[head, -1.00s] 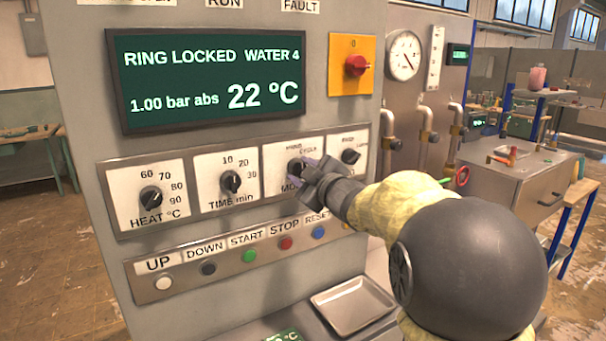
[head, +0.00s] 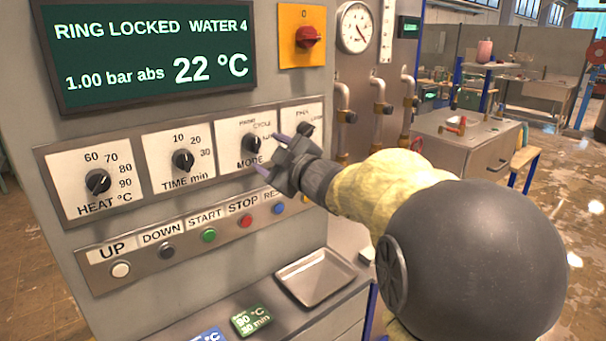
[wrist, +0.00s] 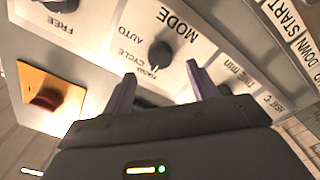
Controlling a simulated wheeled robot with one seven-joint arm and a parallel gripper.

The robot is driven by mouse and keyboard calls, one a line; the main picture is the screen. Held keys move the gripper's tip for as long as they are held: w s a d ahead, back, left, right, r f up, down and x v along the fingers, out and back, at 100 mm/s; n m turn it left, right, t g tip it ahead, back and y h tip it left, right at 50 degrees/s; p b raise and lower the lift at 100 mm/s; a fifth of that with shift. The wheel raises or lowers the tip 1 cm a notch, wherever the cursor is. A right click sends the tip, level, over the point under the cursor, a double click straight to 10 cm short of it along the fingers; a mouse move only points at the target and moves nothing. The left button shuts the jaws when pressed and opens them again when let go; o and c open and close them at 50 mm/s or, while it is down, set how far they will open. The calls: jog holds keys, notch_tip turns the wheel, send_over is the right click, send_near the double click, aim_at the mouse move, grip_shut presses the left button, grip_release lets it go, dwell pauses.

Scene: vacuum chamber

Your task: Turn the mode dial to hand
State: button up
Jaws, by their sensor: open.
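The mode dial (head: 251,145) is a black round knob on a white plate marked MODE, third in a row on the grey panel. The words HAND, CYCLE and AUTO stand around it. It also shows in the wrist view (wrist: 160,54), upside down, beyond the fingertips. Its pointer is too small to read surely. My gripper (head: 270,155) is open and empty, just right of the dial in the head view, with its purple fingers towards the panel. In the wrist view the fingers (wrist: 160,73) stand apart on either side below the dial, with nothing between them.
The time dial (head: 182,160) is left of the mode dial, and another dial (head: 305,131) is close on its right. A row of push buttons (head: 209,235) runs below. A red switch (head: 308,38) is above. A metal tray (head: 316,277) lies on the ledge.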

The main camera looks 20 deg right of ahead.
jog(key=v, duration=1.1)
jog(key=shift+s+b, duration=0.3)
jog(key=shift+b, duration=0.1)
jog(key=shift+d, duration=0.1)
notch_tip(320, 180, down, 13)
jog(key=d+m+g+h+p, duration=0.1)
jog(key=m+g+h+p, duration=0.4)
jog(key=m, duration=0.3)
jog(key=s+a+f+m+g, duration=0.2)
jog(key=s+a+f+g, duration=0.1)
jog(key=s+f, duration=0.3)
jog(key=s+a+f+m+g+p, duration=0.1)
jog(key=s+a+f+m+g, duration=0.1)
jog(key=s+f+g, duration=0.4)
notch_tip(320, 180, down, 2)
jog(key=shift+s+a+f+m+g+h, duration=0.1)
jog(key=shift+s+a+m+g+h, duration=0.25)
jog(key=shift+s+a, duration=0.4)
jog(key=shift+w, duration=0.1)
